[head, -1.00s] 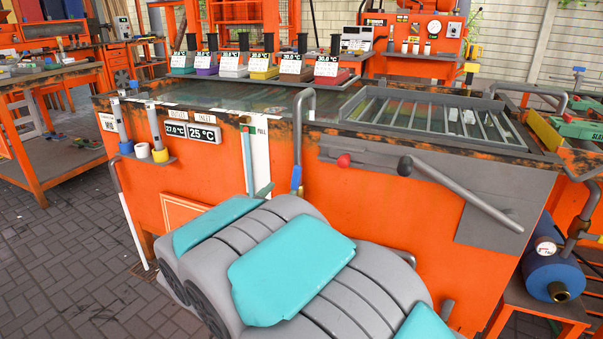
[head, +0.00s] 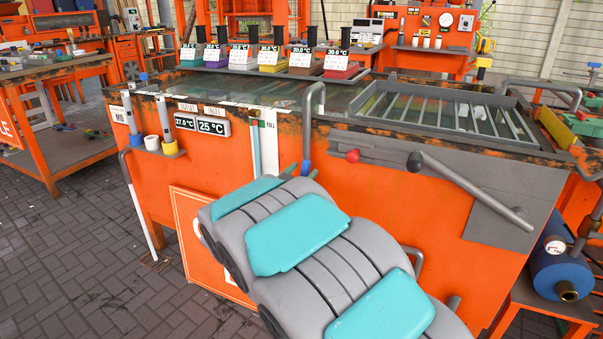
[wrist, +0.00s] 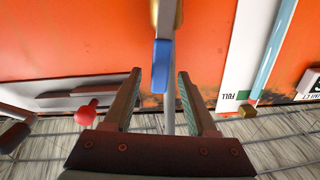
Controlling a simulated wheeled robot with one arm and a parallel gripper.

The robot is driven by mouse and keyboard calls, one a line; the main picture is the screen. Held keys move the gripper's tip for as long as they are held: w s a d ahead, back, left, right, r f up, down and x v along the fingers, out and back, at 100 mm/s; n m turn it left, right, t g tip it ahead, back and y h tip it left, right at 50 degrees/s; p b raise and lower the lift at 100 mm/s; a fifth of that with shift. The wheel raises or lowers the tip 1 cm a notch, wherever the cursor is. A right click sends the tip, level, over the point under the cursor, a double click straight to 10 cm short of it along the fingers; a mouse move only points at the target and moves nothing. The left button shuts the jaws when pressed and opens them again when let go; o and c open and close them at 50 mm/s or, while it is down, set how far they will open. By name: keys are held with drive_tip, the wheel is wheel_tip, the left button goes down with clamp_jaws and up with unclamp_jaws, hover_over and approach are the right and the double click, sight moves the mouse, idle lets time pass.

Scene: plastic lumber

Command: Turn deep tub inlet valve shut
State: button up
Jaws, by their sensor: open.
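The deep tub (head: 400,210) is the large orange tank ahead. A grey pipe (head: 308,110) bends over its rim, and a blue lever handle (head: 306,167) sits low on it against the front wall. I take this for the inlet valve, though no label shows on it. My gripper (head: 300,173) is just in front of the handle, partly hidden by my arm. In the wrist view my gripper (wrist: 158,76) is open, with the blue handle (wrist: 160,62) between its fingertips. Gaps show on both sides, and contact is not visible.
A red knob (head: 353,156) and a long grey lever (head: 470,190) are right of the handle. A white FULL gauge strip (head: 267,145) is to its left. Temperature displays (head: 200,124) are on the tub front.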

clamp_jaws()
idle(0.3)
idle(1.1)
